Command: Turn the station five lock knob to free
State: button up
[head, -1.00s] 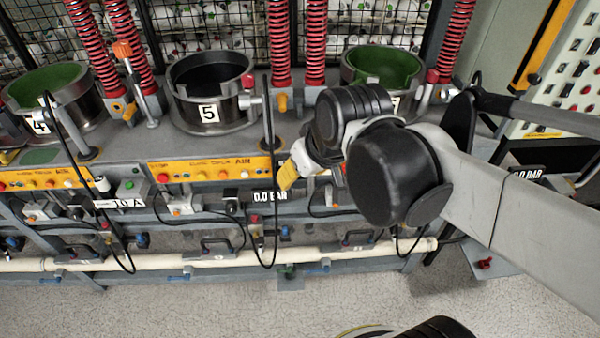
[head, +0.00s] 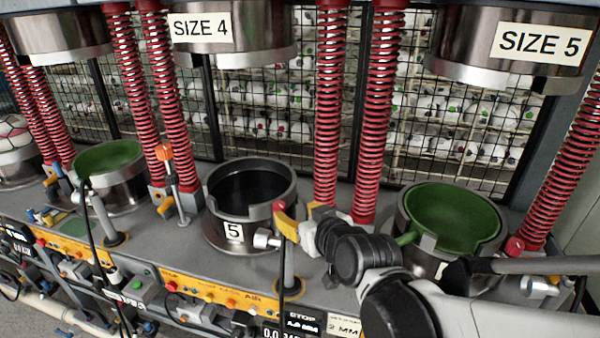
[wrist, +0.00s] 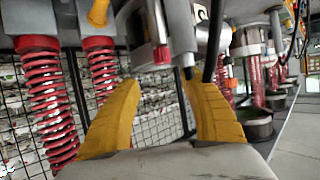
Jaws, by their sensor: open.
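The station five cup (head: 236,205) is a round steel cup with a dark inside and a "5" label. A red knob (head: 278,207) sits at its right side, above a silver fitting (head: 265,240); I take the red one as the lock knob. My gripper (head: 284,214) has yellow fingers close beside this knob, on its right. In the wrist view, the open fingers (wrist: 160,85) point at a steel cylinder, with a red part (wrist: 161,55) between and beyond the tips. Contact cannot be told. The knob's set position is not readable.
Red springs (head: 328,110) stand just behind my gripper. A green-lined cup (head: 450,215) is to the right, another (head: 108,165) to the left. Press heads (head: 235,30) hang above.

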aim_at(279, 204)
jog(key=b+x, duration=0.1)
jog(key=x, duration=0.2)
jog(key=b+x, duration=0.1)
jog(key=x, duration=0.2)
jog(key=b+x, duration=0.1)
jog(key=x, duration=0.2)
jog(key=shift+a+f, duration=0.1)
jog(key=shift+a, duration=0.35)
jog(key=shift+w+a+f+b, duration=0.2)
jog(key=shift+w+b, duration=0.2)
jog(key=shift+w, duration=0.2)
jog(key=shift+d, duration=0.1)
grip_shut()
